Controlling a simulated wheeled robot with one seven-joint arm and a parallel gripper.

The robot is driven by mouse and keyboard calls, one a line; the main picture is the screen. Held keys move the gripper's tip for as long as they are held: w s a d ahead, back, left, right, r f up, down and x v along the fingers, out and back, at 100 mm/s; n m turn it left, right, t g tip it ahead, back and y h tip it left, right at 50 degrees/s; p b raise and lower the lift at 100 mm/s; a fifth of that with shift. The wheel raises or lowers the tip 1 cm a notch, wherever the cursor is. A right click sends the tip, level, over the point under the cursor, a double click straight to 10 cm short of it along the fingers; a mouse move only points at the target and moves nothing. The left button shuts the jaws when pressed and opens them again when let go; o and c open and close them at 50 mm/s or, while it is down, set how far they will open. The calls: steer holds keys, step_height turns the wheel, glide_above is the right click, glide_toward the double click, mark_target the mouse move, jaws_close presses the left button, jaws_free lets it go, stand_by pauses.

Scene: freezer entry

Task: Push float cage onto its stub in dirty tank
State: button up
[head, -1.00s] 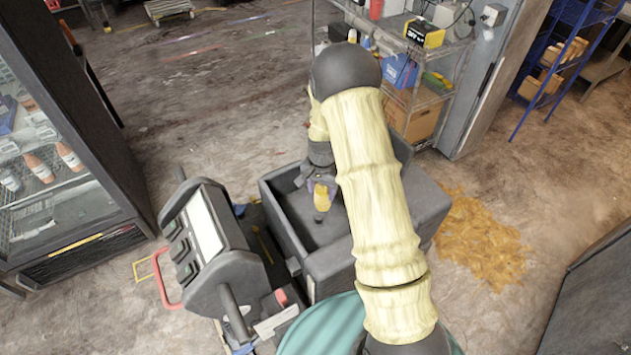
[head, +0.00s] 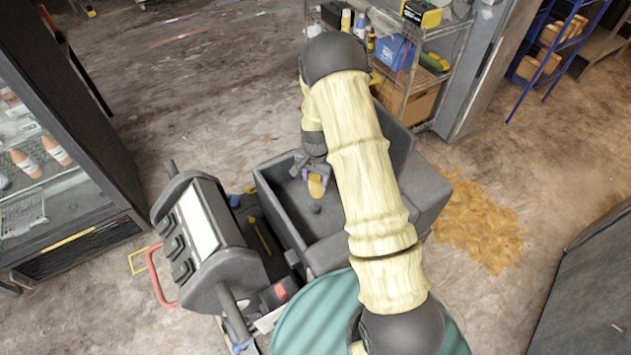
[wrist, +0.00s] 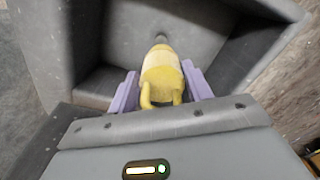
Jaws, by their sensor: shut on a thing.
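The yellow float cage (head: 317,186) is held inside the dark grey tank (head: 262,190). My gripper (head: 314,173) is shut on it. In the wrist view, two purple fingers of my gripper (wrist: 160,88) flank the yellow cage (wrist: 160,72), whose narrow end points away from me. A small dark knob, apparently the stub (head: 315,208), shows on the tank floor just beyond the cage. In the wrist view, a grey stub tip (wrist: 160,37) lines up with the cage's narrow end. I cannot tell whether they touch.
The tank's walls (wrist: 75,50) rise close around my gripper. A dark console with a white panel (head: 200,222) and red handle stands left of the tank. A teal round surface (head: 320,318) lies in front.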

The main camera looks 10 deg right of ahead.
mark_target(315, 179)
step_height(315, 179, down, 2)
steer(key=shift+w+f, duration=0.1)
stand_by(0.4)
steer(key=shift+a+f+b, duration=0.1)
steer(key=shift+f+b, duration=0.3)
steer(key=shift+b, duration=0.15)
steer(key=shift+f+b, duration=1.8)
steer(key=shift+f, duration=0.65)
steer(key=shift+f+b, duration=1.7)
steer(key=shift+f, duration=0.2)
steer(key=shift+r, duration=0.2)
steer(key=shift+r+p, duration=0.95)
steer(key=shift+r, duration=0.4)
steer(key=shift+r, duration=0.1)
stand_by(0.8)
